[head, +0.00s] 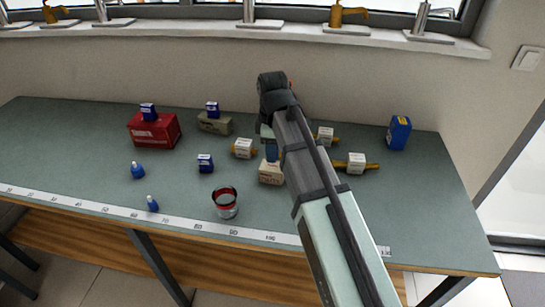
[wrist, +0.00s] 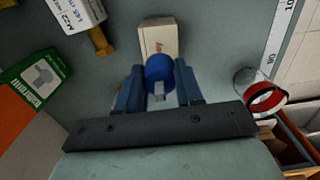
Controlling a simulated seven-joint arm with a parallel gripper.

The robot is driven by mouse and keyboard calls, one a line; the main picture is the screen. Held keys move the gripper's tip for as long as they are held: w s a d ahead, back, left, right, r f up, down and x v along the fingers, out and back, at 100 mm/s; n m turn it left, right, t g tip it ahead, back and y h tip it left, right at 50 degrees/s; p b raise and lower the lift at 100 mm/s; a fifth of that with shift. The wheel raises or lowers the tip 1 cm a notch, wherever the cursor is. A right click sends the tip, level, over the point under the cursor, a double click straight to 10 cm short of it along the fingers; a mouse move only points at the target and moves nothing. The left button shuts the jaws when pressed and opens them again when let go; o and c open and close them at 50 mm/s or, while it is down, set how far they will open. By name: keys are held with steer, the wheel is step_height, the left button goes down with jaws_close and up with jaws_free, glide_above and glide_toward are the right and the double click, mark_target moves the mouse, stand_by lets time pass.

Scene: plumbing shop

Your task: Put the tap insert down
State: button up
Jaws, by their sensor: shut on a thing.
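The tap insert (wrist: 160,72) is a round blue piece with a grey square stem, seen in the wrist view. My gripper (wrist: 159,85) is shut on it, one blue finger on each side. A small cream box (wrist: 158,36) is just beyond the insert, which overlaps its near end in that view. In the head view my gripper (head: 269,146) is over the bench, just above and behind the same cream box (head: 271,173). My arm and fingers hide much of the insert there. I cannot tell whether the insert touches the box.
On the bench (head: 75,145) are a red box (head: 153,131), a tan box (head: 214,124), a blue box (head: 398,133) and a red-rimmed can (head: 225,203). White-boxed brass parts (head: 243,148) lie close to my gripper. Two small blue pieces (head: 137,170) stand at left. A ruler strip (head: 190,225) lines the front edge.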

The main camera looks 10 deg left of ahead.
steer(key=shift+f, duration=1.5)
steer(key=shift+f, duration=0.15)
steer(key=o, duration=1)
step_height(320, 180, up, 12)
steer(key=shift+r, duration=0.2)
